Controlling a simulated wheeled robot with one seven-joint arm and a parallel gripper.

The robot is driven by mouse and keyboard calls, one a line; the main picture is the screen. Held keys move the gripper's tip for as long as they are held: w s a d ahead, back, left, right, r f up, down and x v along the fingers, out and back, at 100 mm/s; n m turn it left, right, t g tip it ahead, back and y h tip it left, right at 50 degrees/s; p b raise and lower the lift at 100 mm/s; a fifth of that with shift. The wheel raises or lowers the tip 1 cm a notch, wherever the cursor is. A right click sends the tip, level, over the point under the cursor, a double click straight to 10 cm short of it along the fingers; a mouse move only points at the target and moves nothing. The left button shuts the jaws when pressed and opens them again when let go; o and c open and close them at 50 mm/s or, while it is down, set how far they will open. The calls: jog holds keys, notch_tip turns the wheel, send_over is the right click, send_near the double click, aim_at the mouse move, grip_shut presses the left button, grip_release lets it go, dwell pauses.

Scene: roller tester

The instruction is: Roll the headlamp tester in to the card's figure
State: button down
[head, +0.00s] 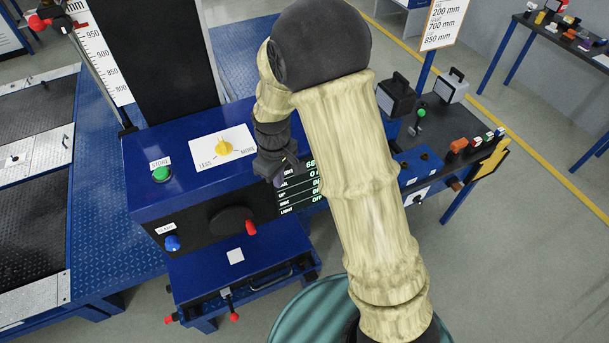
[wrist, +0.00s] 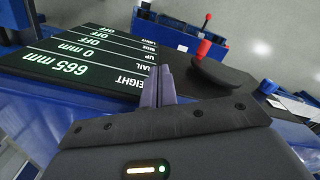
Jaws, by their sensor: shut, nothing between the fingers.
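The blue headlamp tester (head: 190,200) stands left of my arm. Its display (head: 300,190) is partly behind my gripper. In the wrist view the display (wrist: 80,65) appears upside down, with height 665 mm, rail 0 mm and OFF lines. The card (head: 442,25) at the top shows 200 mm, 700 mm and 850 mm; its labels are hard to read. A black handwheel (head: 230,220) with a red handle (head: 251,227) is on the front. My gripper (head: 280,178) is shut and empty beside the display; its fingers (wrist: 158,88) are together in the wrist view.
The tester also carries a green button (head: 162,174), a yellow dial (head: 224,146) and a blue knob (head: 172,242). A red-tipped lever (head: 228,293) sits low in front.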

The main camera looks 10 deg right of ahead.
jog(key=shift+s, duration=0.15)
jog(key=shift+s+d+b, duration=0.15)
jog(key=shift+s+d, duration=0.1)
jog(key=shift+s, duration=0.4)
jog(key=shift+s+d+b, duration=0.15)
jog(key=shift+s+d, duration=0.05)
jog(key=shift+s, duration=0.45)
notch_tip(320, 180, up, 8)
jog(key=p, duration=0.6)
dwell(0.4)
dwell(0.4)
